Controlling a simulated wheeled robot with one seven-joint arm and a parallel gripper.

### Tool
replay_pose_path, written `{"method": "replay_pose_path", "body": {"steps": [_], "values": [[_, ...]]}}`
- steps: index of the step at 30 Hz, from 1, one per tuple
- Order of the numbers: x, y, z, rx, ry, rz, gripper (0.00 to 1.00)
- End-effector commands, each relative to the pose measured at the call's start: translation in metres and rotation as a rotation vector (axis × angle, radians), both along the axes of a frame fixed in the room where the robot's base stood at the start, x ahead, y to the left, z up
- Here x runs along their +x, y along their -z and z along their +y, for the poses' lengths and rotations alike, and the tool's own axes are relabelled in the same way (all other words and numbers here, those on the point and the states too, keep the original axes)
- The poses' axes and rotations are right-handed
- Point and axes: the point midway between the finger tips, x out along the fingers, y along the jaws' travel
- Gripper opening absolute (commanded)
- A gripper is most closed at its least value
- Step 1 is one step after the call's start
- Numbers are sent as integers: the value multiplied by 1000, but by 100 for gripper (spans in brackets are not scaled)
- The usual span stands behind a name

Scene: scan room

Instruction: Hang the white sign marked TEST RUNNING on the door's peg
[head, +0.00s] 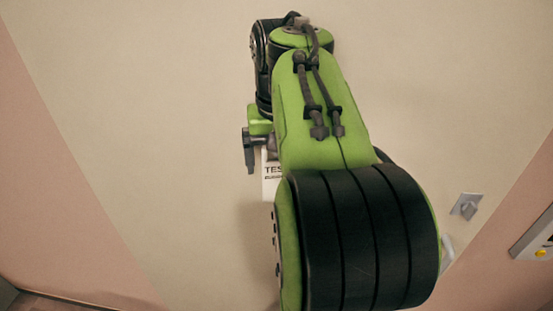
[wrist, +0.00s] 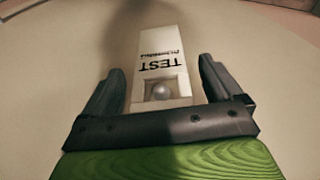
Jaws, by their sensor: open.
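The white sign (wrist: 160,55) marked TEST, with a smaller line of text below that word, lies against the beige door (wrist: 255,75). It looks upside down in the wrist view. A rounded grey peg end (wrist: 161,91) shows inside the opening at the sign's top end, so the sign appears to be on the peg. My gripper (wrist: 158,80) is open, with one dark finger on each side of the sign and visible gaps between. In the head view only part of the sign (head: 271,184) shows beside my arm, and one finger (head: 250,157) is visible.
A metal fitting (head: 466,206) is on the door's right side, with a pale handle-like part (head: 447,252) below it, partly behind my arm. Pink wall flanks the door on both sides. A panel with a yellow button (head: 541,253) is at the far right. The door's left side is clear.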

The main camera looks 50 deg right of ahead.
Motion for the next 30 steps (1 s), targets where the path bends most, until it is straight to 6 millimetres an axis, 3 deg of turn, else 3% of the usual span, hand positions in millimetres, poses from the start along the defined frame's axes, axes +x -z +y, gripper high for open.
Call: {"method": "replay_pose_path", "body": {"steps": [5, 12, 17, 21, 30], "values": [[1, -2, -2, 2, 6, -2, 92], [-6, -57, 7, -8, -2, -12, 92], [-10, -74, 12, -11, -3, -12, 92], [-17, -105, 17, -12, 2, -12, 92], [-22, -122, 22, -8, 1, -8, 92]]}}
